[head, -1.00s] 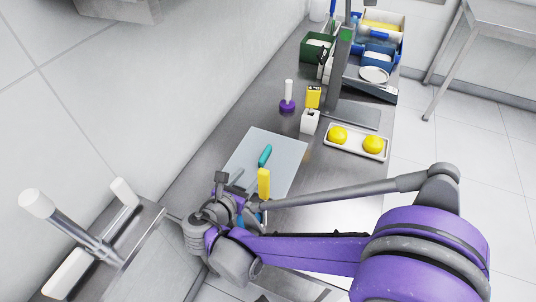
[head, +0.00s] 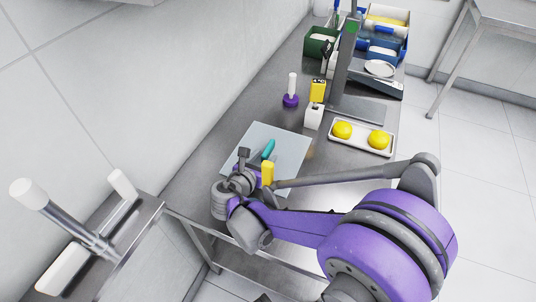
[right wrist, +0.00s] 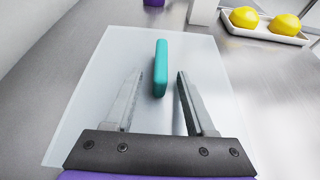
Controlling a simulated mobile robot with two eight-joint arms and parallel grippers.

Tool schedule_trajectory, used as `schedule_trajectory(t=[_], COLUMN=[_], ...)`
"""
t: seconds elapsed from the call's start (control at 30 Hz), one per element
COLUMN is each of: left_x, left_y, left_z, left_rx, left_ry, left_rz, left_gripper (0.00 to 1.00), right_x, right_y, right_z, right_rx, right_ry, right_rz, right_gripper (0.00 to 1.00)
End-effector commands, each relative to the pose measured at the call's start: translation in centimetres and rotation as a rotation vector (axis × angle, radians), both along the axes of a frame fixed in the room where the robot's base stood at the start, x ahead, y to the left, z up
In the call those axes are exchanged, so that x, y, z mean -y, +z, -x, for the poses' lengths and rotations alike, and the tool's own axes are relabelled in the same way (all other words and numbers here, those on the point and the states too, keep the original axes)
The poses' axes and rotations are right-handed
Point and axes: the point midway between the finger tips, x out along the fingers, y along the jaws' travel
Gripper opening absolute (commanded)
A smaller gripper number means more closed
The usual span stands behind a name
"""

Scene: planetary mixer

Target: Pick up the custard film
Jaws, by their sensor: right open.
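A pale translucent sheet (head: 291,150), which looks like the custard film, lies flat on the steel table. It also fills the middle of the right wrist view (right wrist: 92,110). A teal bar-shaped piece (head: 268,149) stands out on it; in the right wrist view the teal piece (right wrist: 161,68) is seen between and just beyond my fingertips. My right gripper (right wrist: 159,88) is open and empty, with one finger on each side of the teal piece's line. It appears apart from the teal piece. My left gripper is not in view.
A white tray (head: 361,149) with two yellow domes stands right of the sheet. A purple-based white-handled item (head: 291,92) and a white block (head: 314,117) stand behind it. A grey upright post (head: 341,75) and bins are farther back. A wall borders the left.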

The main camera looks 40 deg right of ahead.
Motion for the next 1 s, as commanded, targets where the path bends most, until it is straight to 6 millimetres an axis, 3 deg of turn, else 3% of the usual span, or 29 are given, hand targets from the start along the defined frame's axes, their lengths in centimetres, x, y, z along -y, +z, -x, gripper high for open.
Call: schedule_trajectory(t=[0.07,0.3,0.37,0.83,1.0], left_x=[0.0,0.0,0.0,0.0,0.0], left_y=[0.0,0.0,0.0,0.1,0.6], left_z=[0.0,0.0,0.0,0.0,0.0], left_rx=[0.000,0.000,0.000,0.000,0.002], left_ry=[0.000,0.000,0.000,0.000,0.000], left_rz=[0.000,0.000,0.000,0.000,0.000], left_gripper=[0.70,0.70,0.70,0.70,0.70], right_x=[0.0,0.0,0.0,-0.1,-0.1], right_y=[0.0,0.0,0.0,0.2,1.3], right_z=[0.0,0.0,0.0,0.0,0.0], right_rx=[0.000,0.000,0.000,0.000,0.000], right_ry=[0.000,0.000,0.000,0.000,0.000], right_rz=[0.000,0.000,0.000,0.000,0.000], right_gripper=[0.51,0.08,0.00,0.00,0.00])
